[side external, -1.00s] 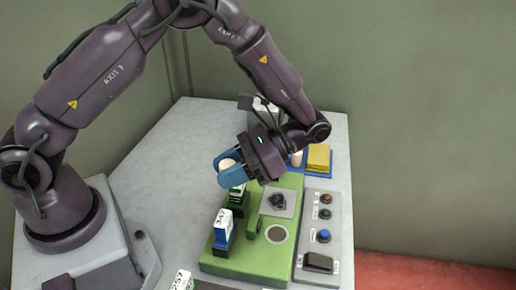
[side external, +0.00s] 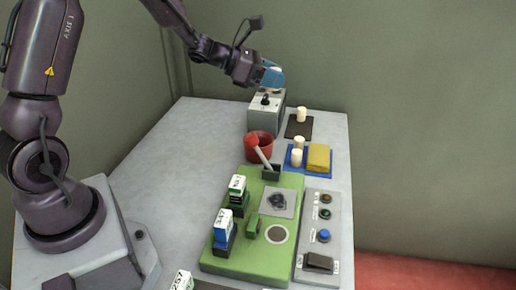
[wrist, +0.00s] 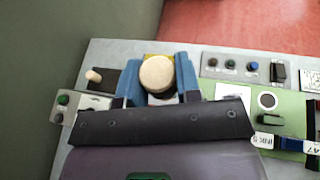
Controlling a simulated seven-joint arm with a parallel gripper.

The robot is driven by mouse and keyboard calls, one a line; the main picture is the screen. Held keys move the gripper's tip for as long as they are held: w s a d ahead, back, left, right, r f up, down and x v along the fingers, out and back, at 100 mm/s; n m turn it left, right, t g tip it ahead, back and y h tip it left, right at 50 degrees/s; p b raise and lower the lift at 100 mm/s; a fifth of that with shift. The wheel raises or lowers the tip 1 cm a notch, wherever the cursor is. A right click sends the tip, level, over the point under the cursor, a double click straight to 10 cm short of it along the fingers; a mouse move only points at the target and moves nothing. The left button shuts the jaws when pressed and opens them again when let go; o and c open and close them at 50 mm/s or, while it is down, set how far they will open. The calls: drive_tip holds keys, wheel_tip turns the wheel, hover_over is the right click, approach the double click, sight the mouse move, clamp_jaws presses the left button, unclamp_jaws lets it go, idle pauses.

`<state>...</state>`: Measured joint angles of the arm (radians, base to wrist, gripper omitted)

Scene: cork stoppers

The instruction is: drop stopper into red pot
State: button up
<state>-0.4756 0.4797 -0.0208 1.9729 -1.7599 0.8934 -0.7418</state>
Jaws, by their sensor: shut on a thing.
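My gripper (side external: 273,77) is shut on a pale cork stopper (wrist: 157,74), which sits between the blue fingers in the wrist view. In the side view the gripper is at the back, raised above the grey box (side external: 257,120). The red pot (side external: 261,150) stands on the table in front of that box, nearer the camera than the gripper. The pot does not show in the wrist view, and its inside is hard to make out.
Another stopper (side external: 301,114) stands on a black mat (side external: 291,130). A grey lever (side external: 263,158) leans by the pot. A green board (side external: 240,264) and button panel (side external: 308,239) lie in front.

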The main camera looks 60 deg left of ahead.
drive_tip(key=a+n+t+y, duration=0.2)
drive_tip(key=a+n+y, duration=0.2)
drive_tip(key=a, duration=0.2)
wheel_tip(320, 180, down, 16)
drive_tip(key=w, duration=0.1)
drive_tip(key=shift+r+m+g, duration=0.2)
drive_tip(key=shift+m+g, duration=0.1)
drive_tip(key=o, duration=1)
drive_tip(key=shift+c, duration=0.2)
drive_tip(key=shift+s, duration=0.1)
drive_tip(key=v, duration=1.2)
drive_tip(key=shift+s+a, duration=0.2)
drive_tip(key=shift+s, duration=0.15)
